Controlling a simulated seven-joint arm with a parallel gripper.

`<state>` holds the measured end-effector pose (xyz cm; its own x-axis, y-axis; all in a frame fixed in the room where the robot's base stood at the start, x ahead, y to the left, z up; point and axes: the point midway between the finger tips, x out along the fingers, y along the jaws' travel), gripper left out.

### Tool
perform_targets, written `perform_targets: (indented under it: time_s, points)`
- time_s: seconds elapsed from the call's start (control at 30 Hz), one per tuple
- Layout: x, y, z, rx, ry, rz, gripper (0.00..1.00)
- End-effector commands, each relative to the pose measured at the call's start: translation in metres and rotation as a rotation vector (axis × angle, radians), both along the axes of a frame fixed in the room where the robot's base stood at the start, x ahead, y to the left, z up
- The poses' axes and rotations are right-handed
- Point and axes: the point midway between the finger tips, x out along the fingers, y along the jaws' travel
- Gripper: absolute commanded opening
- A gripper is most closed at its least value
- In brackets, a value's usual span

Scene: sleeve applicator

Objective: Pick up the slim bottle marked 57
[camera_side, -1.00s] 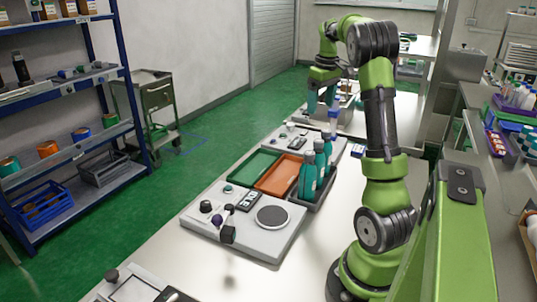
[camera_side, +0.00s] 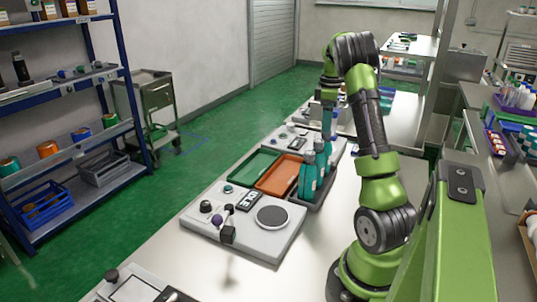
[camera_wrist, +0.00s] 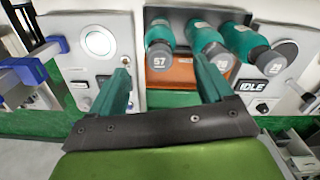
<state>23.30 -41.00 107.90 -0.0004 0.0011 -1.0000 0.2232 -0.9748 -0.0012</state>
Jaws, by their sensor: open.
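The slim bottle marked 57 (camera_wrist: 159,47) is teal with a grey cap reading "57", leftmost of three similar bottles in the wrist view. My gripper (camera_wrist: 161,66) is open and empty, with teal fingers. In the picture, the 57 cap lies between the fingertips; the gap to it cannot be judged. In the side view, the teal bottles (camera_side: 308,177) stand upright in a dark tray (camera_side: 318,196). My gripper (camera_side: 327,118) is just behind them, partly hidden.
Green (camera_side: 250,165) and orange (camera_side: 279,174) shallow trays lie beside the bottles. A grey device with a round plate (camera_side: 271,217) stands nearer the camera. In the wrist view, a panel reading "IDLE" (camera_wrist: 254,86) is at the right and a blue-handled item (camera_wrist: 28,70) at the left.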

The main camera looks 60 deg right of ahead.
Motion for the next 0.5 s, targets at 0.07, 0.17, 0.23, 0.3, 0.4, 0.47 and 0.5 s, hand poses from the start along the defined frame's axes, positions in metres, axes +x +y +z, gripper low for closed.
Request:
perform_targets:
  time_s: [0.07,0.17,0.23,0.3,0.4,0.47,0.5]
  points:
    - [0.0,0.0,-0.011,0.001,0.0,0.0,0.8]
    - [0.0,0.0,-0.017,-0.001,0.001,-0.001,0.8]
    - [0.0,0.0,-0.021,0.0,0.0,-0.002,0.8]
    - [0.0,0.001,-0.028,0.002,0.001,-0.001,0.8]
    - [0.0,0.001,-0.044,0.002,0.003,-0.001,0.8]
    - [0.0,0.001,-0.054,0.002,0.003,-0.001,0.8]
    - [0.0,0.0,-0.059,0.002,0.002,-0.001,0.8]
